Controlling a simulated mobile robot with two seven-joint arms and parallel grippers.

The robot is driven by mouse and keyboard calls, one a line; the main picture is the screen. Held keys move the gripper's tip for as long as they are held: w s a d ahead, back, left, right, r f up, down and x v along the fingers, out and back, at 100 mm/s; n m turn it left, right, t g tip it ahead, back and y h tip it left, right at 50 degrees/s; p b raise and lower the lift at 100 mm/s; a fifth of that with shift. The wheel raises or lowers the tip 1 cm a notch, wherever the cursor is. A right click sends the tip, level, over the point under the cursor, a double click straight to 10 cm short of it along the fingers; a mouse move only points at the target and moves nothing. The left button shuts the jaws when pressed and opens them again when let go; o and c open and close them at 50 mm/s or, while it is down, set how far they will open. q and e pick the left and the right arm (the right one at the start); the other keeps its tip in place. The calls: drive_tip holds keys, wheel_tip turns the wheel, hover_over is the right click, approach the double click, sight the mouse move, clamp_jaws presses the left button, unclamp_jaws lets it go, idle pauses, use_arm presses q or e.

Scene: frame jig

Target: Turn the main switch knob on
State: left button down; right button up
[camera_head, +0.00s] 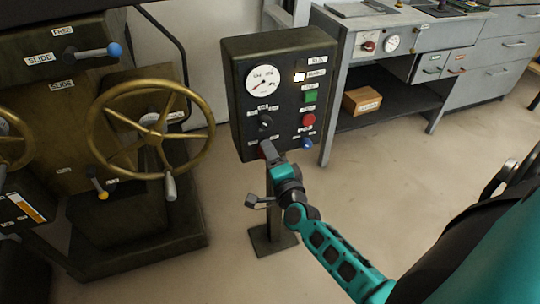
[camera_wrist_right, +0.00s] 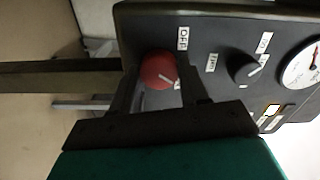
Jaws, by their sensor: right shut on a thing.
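The red main switch knob (camera_wrist_right: 157,68) is on the face of the dark control box (camera_head: 284,52). A pale mark on the knob points to the lower right in the wrist view. An "OFF" label (camera_wrist_right: 183,39) is beside it. My right gripper (camera_wrist_right: 160,82) is shut on the red knob, one finger on each side. In the head view the right gripper (camera_head: 268,150) reaches the box's lower left corner and hides most of the knob. My left gripper is not in view.
The box stands on a post with a floor plate (camera_head: 273,241). Above the red knob is a black knob (camera_head: 265,121); a gauge (camera_head: 265,82), green button (camera_head: 310,96) and red button (camera_head: 308,119) are nearby. A machine with a brass handwheel (camera_head: 95,125) stands left.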

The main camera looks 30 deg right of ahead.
drive_tip(key=shift+m, duration=1)
drive_tip(key=o, duration=1)
drive_tip(key=shift+p+v, duration=0.65)
drive_tip(key=shift+v, duration=5.85)
drive_tip(key=shift+w, duration=0.1)
